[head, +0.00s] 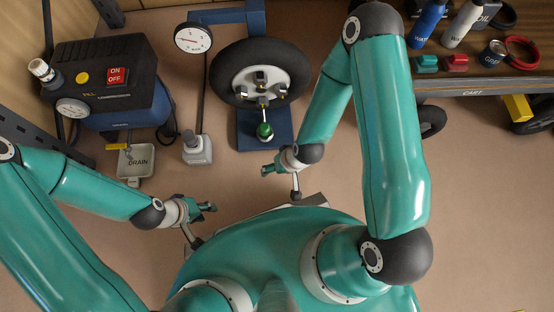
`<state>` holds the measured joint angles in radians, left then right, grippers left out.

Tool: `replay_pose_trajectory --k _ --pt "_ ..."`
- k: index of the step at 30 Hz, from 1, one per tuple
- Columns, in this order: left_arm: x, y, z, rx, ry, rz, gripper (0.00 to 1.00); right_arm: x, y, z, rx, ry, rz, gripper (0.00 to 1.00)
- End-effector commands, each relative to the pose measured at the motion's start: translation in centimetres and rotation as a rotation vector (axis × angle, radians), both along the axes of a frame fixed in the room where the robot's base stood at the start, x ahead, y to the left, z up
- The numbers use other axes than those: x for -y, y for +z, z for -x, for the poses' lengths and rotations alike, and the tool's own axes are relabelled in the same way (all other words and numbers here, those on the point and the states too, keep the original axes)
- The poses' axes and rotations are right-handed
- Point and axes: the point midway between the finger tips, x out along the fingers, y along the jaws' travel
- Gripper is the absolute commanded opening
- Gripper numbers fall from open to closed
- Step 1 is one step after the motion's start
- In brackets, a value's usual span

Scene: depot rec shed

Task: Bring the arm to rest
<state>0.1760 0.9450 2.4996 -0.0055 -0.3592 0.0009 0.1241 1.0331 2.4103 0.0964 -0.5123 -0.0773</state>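My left arm comes in from the left edge. Its gripper (208,207) hangs over bare floor, below and right of the drain tray, with nothing seen in it. The gap between its fingers is too small to make out. My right arm bends down from the top middle.
A compressor (110,85) stands at the upper left, by a drain tray (135,162). A gauge (193,38) on a post and a wheel (260,75) on a blue stand (255,135) are behind. A cart (480,88) with bottles is at the upper right. Floor at right is clear.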

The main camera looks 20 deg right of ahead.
Motion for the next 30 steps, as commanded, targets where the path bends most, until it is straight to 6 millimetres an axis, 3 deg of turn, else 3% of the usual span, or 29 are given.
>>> replay_pose_trajectory --k 7,13,20,30 --pt "0.0 -0.1 0.0 0.0 0.0 0.0 0.4 0.1 0.3 0.6 -0.02 0.0 -0.01 0.72" --pt "0.0 -0.1 0.0 0.0 0.0 0.0 0.4 0.6 2.4 5.0 -0.152 0.015 -0.072 0.72" --pt "0.0 6.3 0.0 0.001 0.0 0.0 0.4 0.4 8.5 4.8 -0.148 0.017 -0.07 0.72" --pt "0.0 17.9 0.0 0.0 0.0 0.0 0.4 0.4 20.1 4.7 -0.147 0.017 -0.07 0.72"
